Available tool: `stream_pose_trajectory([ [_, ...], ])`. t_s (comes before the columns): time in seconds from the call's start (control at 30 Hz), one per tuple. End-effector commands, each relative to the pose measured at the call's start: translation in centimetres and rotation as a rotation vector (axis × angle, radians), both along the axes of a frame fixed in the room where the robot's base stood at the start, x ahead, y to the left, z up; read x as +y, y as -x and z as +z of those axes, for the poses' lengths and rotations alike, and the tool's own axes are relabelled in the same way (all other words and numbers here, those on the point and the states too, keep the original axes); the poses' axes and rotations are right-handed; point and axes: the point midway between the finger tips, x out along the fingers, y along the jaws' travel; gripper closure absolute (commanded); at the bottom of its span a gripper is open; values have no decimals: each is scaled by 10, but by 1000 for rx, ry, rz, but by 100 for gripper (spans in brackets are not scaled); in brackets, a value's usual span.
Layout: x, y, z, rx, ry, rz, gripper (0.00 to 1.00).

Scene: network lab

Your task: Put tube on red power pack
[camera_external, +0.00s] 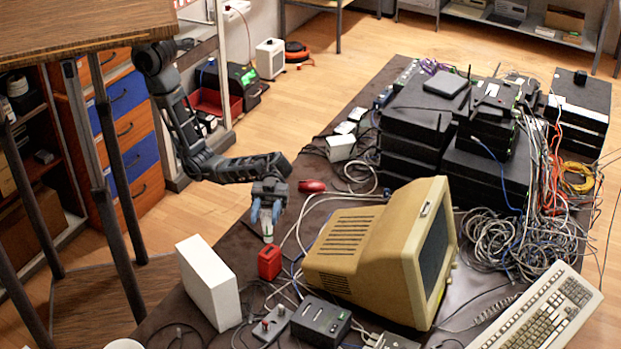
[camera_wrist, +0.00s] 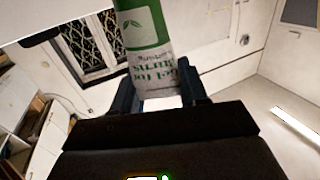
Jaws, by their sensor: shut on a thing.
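The tube (camera_wrist: 150,60) is white with a green band and printed text; it shows between my fingers in the wrist view. In the external view the pale end of the tube (camera_external: 267,231) hangs below my gripper (camera_external: 266,212), which is shut on it. A small red box (camera_external: 270,263), which looks like the red power pack, stands on the dark table just below the tube. The tube appears above it and apart from it, though the exact gap is hard to judge. In the wrist view my gripper (camera_wrist: 160,88) hides part of the tube.
A white box (camera_external: 208,283) stands left of the red box, and a beige monitor (camera_external: 385,250) stands to its right. A red rounded object (camera_external: 312,185) lies behind. Loose cables (camera_external: 290,245) and a dark device (camera_external: 320,320) crowd the front. Stacked black network units (camera_external: 420,120) fill the back.

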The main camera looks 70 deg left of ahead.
Motion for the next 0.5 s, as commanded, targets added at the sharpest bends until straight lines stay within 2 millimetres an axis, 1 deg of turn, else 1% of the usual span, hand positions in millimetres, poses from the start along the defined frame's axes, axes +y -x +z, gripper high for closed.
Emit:
stream_pose_trajectory([
  [0.1, 0, 1, -16, 7, -4, -1, 100],
  [0.23, 0, 0, -32, 4, -3, 0, 100],
  [0.33, 0, 1, -37, 2, -1, 0, 100],
  [0.5, 0, 1, -38, 2, -1, 0, 100],
])
